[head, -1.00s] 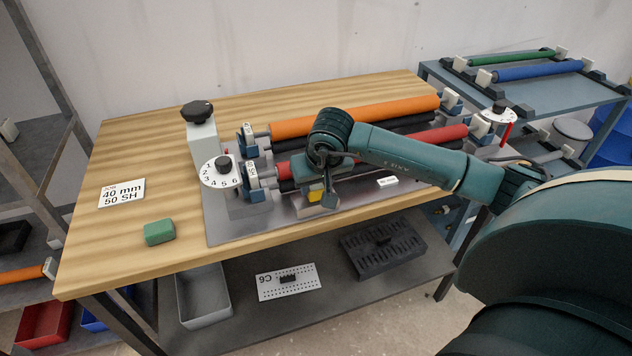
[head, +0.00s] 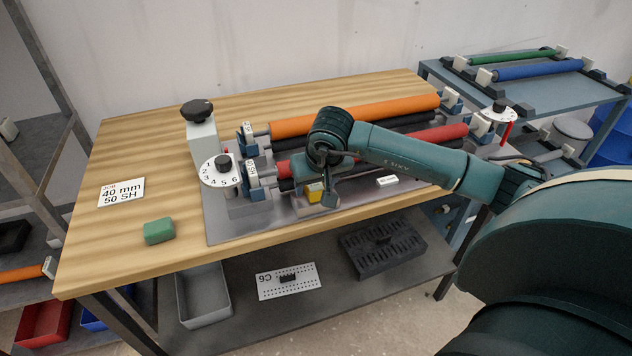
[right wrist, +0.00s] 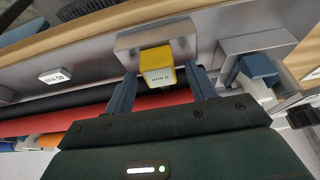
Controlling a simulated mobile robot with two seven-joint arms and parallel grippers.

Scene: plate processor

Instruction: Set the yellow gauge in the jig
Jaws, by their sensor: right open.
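The yellow gauge (head: 315,192) is a small block with a pale label, at the front edge of the roller machine in the head view. In the right wrist view the gauge (right wrist: 156,56) sits at a grey metal block (right wrist: 128,42), which looks like the jig. How deep it is seated cannot be told. My right gripper (right wrist: 161,74) is open, with one blue-grey finger on each side of the gauge and small gaps visible. In the head view the right gripper (head: 322,195) is partly hidden by its own wrist. My left gripper is not in view.
Orange (head: 350,117) and red (head: 442,135) rollers lie just behind my gripper. A numbered dial (head: 221,178) stands left of it. A green block (head: 159,231) and a job card (head: 121,192) lie on the wooden table (head: 120,240), whose left part is mostly clear.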

